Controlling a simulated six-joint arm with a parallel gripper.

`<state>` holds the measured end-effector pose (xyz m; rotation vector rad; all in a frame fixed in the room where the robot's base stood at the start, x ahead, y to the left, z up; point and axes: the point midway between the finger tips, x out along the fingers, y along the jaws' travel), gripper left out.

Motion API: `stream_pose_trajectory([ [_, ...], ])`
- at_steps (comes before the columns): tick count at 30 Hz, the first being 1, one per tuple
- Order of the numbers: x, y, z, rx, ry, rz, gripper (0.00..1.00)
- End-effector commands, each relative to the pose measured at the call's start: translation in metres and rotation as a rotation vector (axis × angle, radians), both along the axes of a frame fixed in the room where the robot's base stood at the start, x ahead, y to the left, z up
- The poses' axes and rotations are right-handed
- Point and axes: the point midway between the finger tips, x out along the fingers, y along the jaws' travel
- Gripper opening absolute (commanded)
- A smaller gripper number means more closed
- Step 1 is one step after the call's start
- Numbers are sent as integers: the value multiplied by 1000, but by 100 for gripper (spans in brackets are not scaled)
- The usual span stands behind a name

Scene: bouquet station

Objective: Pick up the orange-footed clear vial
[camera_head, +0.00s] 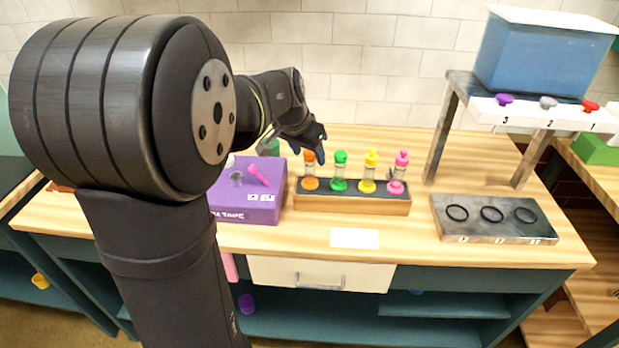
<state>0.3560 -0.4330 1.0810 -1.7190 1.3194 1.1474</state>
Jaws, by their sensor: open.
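The orange-footed clear vial (310,172) stands upright in a wooden rack (350,203) at the leftmost place of the row. It has an orange foot and an orange top. Green (340,172), yellow (369,174) and pink (399,174) vials stand to its right in the same rack. My gripper (318,145) is open at the top of the orange-footed vial, just above or behind it. I cannot tell whether the fingers touch it. My arm comes in from the left and covers part of the bench.
A purple box (245,203) with a pink item (259,174) on it stands left of the rack. A grey plate with black rings (492,214) lies at right, below a stand with a blue tank (540,55). A white card (354,238) lies in front.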

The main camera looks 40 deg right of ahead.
Motion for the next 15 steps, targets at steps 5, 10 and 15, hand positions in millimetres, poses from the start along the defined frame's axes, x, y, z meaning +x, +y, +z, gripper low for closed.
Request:
stream_pose_trajectory([
  [5, 2, -8, -19, 2, 3, -1, 56],
  [10, 6, -18, -41, 3, 1, 0, 56],
  [15, 7, -21, -48, 1, -2, 1, 56],
])
